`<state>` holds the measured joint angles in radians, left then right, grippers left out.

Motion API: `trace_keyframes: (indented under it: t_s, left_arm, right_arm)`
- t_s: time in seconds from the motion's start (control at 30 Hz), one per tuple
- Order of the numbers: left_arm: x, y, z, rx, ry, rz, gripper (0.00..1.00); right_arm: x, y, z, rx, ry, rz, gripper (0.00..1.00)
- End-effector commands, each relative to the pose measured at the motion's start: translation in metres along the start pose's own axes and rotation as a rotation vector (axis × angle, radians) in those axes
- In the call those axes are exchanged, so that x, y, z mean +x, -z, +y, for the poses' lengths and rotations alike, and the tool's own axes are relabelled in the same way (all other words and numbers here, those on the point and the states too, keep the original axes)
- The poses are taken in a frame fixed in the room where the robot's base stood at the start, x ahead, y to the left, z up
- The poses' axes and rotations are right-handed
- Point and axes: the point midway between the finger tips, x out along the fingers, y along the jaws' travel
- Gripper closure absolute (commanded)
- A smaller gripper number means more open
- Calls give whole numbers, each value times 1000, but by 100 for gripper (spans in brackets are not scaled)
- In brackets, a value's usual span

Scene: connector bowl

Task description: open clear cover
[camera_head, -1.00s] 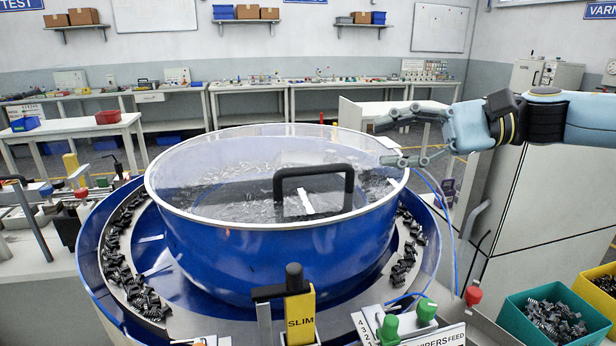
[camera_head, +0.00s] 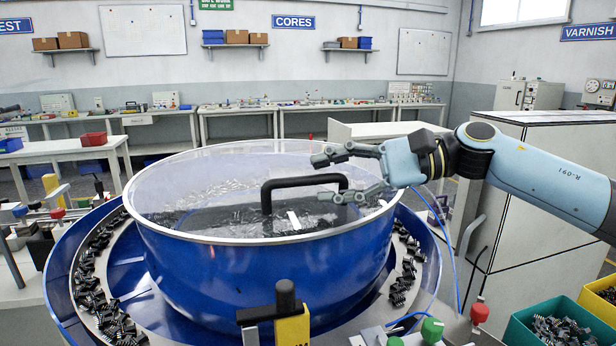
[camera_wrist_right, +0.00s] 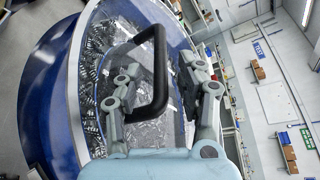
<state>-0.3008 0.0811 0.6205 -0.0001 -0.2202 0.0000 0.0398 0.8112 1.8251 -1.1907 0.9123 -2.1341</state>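The clear cover (camera_head: 200,205) lies closed on the round blue bowl (camera_head: 262,270), with its pale rim around the top. A black handle (camera_head: 300,181) stands up from the cover. It also shows in the right wrist view (camera_wrist_right: 159,60), just ahead of and partly between the fingers. My right gripper (camera_head: 328,178) is open and empty, reaching in from the right over the cover, close to the handle's right end. In the right wrist view the open fingers (camera_wrist_right: 163,80) are spread. Connectors (camera_head: 215,188) show through the cover. My left gripper is not in view.
A blue track with black connectors (camera_head: 98,300) rings the bowl. A yellow block with a black knob (camera_head: 288,315) stands in front. Green and yellow bins (camera_head: 555,322) stand at the lower right. A grey cabinet (camera_head: 540,220) stands behind my right arm.

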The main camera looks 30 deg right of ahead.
Motion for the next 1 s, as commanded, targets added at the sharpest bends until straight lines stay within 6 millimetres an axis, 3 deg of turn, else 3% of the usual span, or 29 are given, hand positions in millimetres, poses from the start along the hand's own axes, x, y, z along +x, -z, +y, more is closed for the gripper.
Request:
trace_keyframes:
  t_s: [0.3,0.63,0.93,1.0]
  left_arm:
    - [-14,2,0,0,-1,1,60]
    - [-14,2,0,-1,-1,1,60]
    - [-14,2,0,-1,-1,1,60]
    - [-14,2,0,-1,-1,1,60]
  right_arm:
    - [32,-1,-2,0,0,-1,62]
    - [36,0,0,0,-2,1,62]
    - [36,0,0,0,-2,0,98]
    - [36,0,0,0,-2,0,100]
